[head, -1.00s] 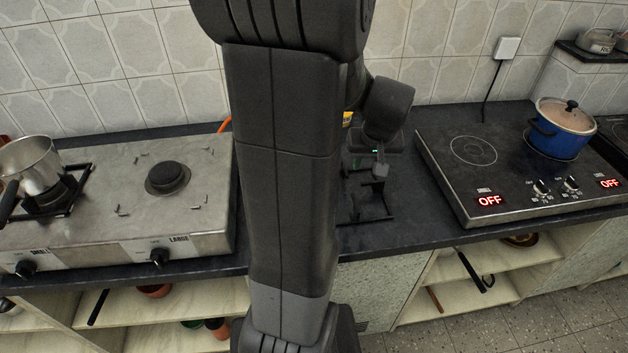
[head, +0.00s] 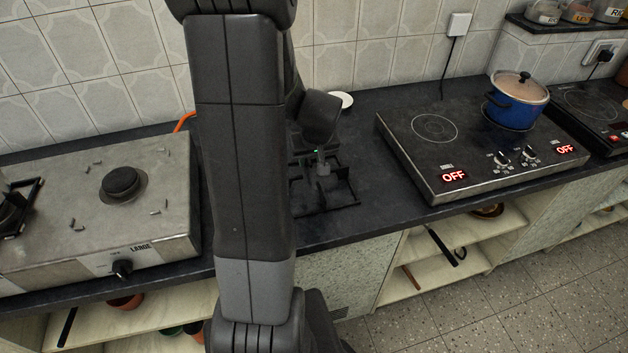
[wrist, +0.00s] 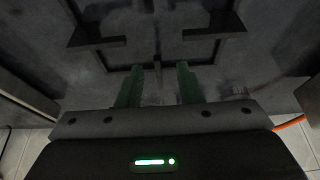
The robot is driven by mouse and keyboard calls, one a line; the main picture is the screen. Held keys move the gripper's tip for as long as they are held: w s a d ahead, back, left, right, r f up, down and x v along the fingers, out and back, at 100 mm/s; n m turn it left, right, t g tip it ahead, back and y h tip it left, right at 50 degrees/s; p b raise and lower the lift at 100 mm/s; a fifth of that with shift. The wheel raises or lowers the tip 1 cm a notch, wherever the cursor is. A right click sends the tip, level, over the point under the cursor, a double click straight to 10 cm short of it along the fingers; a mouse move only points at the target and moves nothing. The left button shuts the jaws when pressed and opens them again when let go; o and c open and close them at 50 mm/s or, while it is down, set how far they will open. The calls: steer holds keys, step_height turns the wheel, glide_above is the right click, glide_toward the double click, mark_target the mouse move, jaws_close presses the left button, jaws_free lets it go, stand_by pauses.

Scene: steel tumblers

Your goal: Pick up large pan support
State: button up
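The large pan support is a black metal frame (head: 335,208) with inward prongs, lying on the dark counter between the gas stove and the induction cooker. Part of it is hidden behind my arm in the head view. My gripper (head: 323,178) is just above or at the support, pointing down. In the wrist view, the support (wrist: 97,42) lies ahead of the fingers. My green-looking fingers (wrist: 158,82) are apart, with a short prong showing between their tips. I cannot tell if they touch the support.
The gas stove (head: 90,200) stands at left with a bare large burner (head: 122,183). The induction cooker (head: 470,150) at right carries a blue pot (head: 517,100). A white round item (head: 341,99) lies behind my gripper. Shelves are below the counter.

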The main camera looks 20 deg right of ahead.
mark_target(310, 163)
steer(key=shift+w+d+x, duration=0.1)
steer(key=shift+x, duration=1.2)
steer(key=shift+w+d+x, duration=0.1)
steer(key=shift+w+x, duration=0.05)
steer(key=shift+x, duration=1.1)
steer(key=shift+r, duration=0.1)
steer(key=shift+c, duration=0.4)
jaws_close()
